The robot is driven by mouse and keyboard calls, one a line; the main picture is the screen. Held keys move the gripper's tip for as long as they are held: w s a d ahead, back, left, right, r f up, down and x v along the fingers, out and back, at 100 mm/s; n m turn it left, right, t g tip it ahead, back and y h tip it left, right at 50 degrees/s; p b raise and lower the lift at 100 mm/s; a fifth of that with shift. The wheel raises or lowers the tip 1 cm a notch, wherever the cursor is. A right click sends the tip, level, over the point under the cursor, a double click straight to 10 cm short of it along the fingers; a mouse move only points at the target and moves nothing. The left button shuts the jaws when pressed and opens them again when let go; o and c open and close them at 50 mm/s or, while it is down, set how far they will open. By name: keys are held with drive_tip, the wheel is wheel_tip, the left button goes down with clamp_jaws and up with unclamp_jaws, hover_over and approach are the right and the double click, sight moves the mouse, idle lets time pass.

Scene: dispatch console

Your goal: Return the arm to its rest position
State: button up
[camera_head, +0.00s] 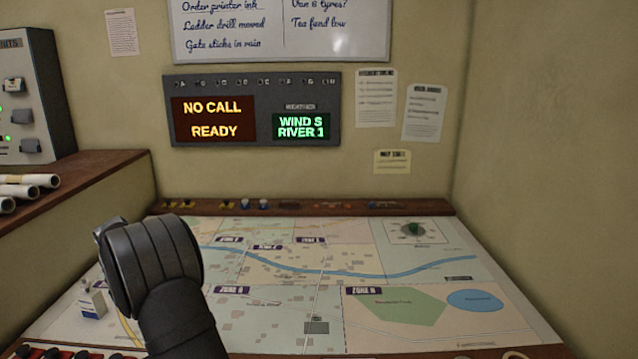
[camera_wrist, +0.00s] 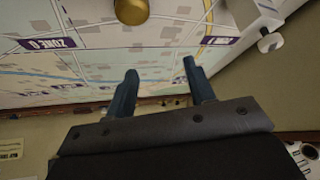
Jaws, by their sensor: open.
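My arm (camera_head: 160,280) rises from the bottom left of the head view, in front of the left part of the map table (camera_head: 400,265). Its dark rounded wrist hides part of the map, and the fingers cannot be made out there. In the wrist view my gripper (camera_wrist: 160,68) has its two blue-grey fingers apart with nothing between them. The fingers show against the map (camera_wrist: 90,55), which appears upside down. I cannot tell how far above the map they are.
A small white box (camera_head: 93,304) is on the table's left side, beside my wrist. A brass knob (camera_wrist: 131,11) and a white piece (camera_wrist: 270,41) show in the wrist view. Small pieces line the back ledge (camera_head: 400,208). White rolls (camera_head: 28,184) lie on the left shelf. The map's right side is mostly clear.

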drive_tip(key=shift+s+d+f+m+h, duration=0.25)
drive_tip(key=shift+s+d+f+m, duration=0.3)
drive_tip(key=shift+s+d, duration=0.15)
drive_tip(key=shift+s+d+f+m+h, duration=0.25)
drive_tip(key=shift+s+d+f+m, duration=0.3)
drive_tip(key=shift+d, duration=0.25)
drive_tip(key=w+a+r+n+g+y, duration=0.1)
drive_tip(key=w+a+r+n+y, duration=0.2)
drive_tip(key=w+a+r+n, duration=0.2)
drive_tip(key=shift+w+a+r+n, duration=0.2)
drive_tip(key=shift+a+r+n, duration=0.7)
drive_tip(key=shift+a, duration=0.7)
drive_tip(key=shift+f, duration=0.1)
